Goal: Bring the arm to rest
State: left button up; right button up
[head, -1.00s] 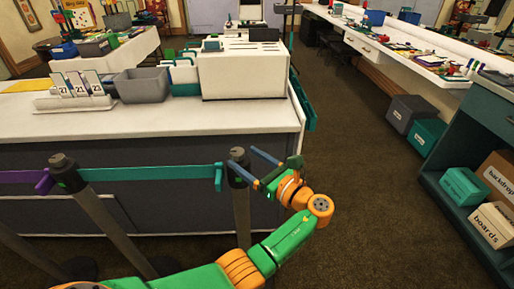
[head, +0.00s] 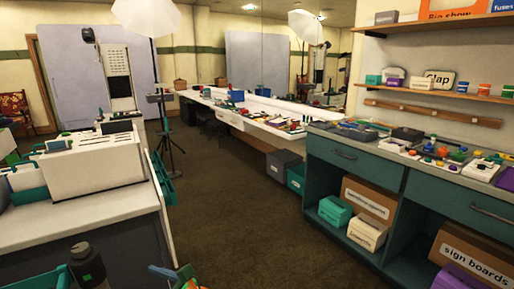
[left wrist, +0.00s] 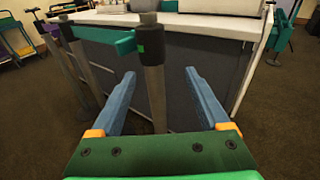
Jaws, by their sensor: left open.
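My left gripper (left wrist: 160,95) is open and empty in the left wrist view, its two blue fingers spread apart. Beyond the fingers stands a dark barrier post (left wrist: 152,75) with a teal belt (left wrist: 85,36) running left from its top. I cannot tell how far the fingers are from the post. In the head view only a small part of the left gripper (head: 165,271) shows at the bottom edge, right of the post's top (head: 86,262). The right gripper is not in view.
A white-topped counter (head: 95,212) with a white box (head: 92,168) stands at the left. A teal cabinet (head: 350,158) with boxes on its shelves is at the right. A tripod (head: 165,125) stands farther back. Open carpet (head: 235,215) lies between counter and cabinet.

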pick_arm(q)
jog(key=s+d+f+n+g+h+p, duration=0.15)
jog(key=s+f+h, duration=0.4)
jog(key=f, duration=0.85)
jog(key=s+d+f+n+g+h+p, duration=0.15)
jog(key=s+f+h, duration=0.4)
jog(key=f, duration=0.75)
jog(key=s+d+f+n+g+h+p, duration=0.1)
jog(key=s+f+n, duration=0.3)
jog(key=s+n, duration=0.4)
jog(key=s+d+f+n+g+h+p, duration=0.1)
jog(key=s+f+n+h, duration=0.2)
jog(key=s, duration=1.6)
notch_tip(320, 180, down, 2)
jog(key=n, duration=0.5)
jog(key=shift+s+d+f+n+h, duration=0.15)
jog(key=shift+s+f+n+h, duration=0.1)
jog(key=shift+s+n+h, duration=0.1)
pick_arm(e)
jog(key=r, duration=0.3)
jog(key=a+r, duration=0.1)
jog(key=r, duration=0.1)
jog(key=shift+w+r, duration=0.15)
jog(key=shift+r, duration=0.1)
